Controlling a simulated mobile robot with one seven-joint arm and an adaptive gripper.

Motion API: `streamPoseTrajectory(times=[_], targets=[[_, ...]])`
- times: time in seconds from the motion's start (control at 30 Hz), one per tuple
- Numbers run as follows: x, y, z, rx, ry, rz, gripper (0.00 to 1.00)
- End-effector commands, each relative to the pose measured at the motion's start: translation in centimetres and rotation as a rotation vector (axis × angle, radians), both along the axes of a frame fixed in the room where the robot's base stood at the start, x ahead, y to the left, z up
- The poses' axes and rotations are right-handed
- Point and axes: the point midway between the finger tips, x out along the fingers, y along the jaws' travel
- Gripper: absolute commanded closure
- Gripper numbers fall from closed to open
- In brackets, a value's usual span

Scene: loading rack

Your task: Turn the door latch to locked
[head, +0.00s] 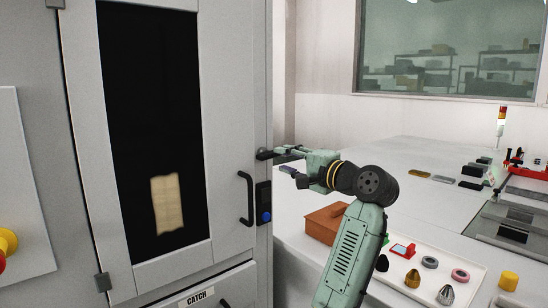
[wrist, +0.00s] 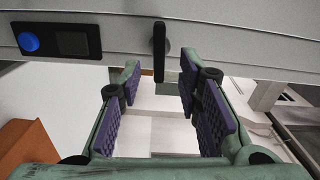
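The door latch (head: 264,154) is a small dark lever at the right edge of the grey cabinet door (head: 230,100), above the black panel with a blue button. In the wrist view the latch (wrist: 159,50) is a narrow dark bar on the grey door face. My gripper (head: 287,160) is just right of the latch in the head view. In the wrist view my gripper (wrist: 159,80) is open, its purple-padded fingers spread, with the latch's end lying in line with the gap between the fingertips. I cannot tell whether either finger touches it. Nothing is held.
A black door handle (head: 246,198) and the button panel (head: 264,203) sit just below the latch. A brown box (head: 326,223) and a white tray (head: 470,292) with several small parts are on the bench right of the cabinet, below and around my arm.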

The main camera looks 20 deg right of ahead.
Motion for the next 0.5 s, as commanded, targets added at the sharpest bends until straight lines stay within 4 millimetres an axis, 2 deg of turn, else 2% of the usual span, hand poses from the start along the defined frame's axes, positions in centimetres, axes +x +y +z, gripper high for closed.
streamPoseTrajectory(times=[0.1,0.2,0.5], targets=[[-2.2,-0.8,0.0,-0.002,-0.001,-0.002,0.68],[-3.4,-1.3,0.0,0.000,0.000,-0.001,0.68],[-4.4,-1.6,0.0,0.000,0.000,0.000,0.68]])
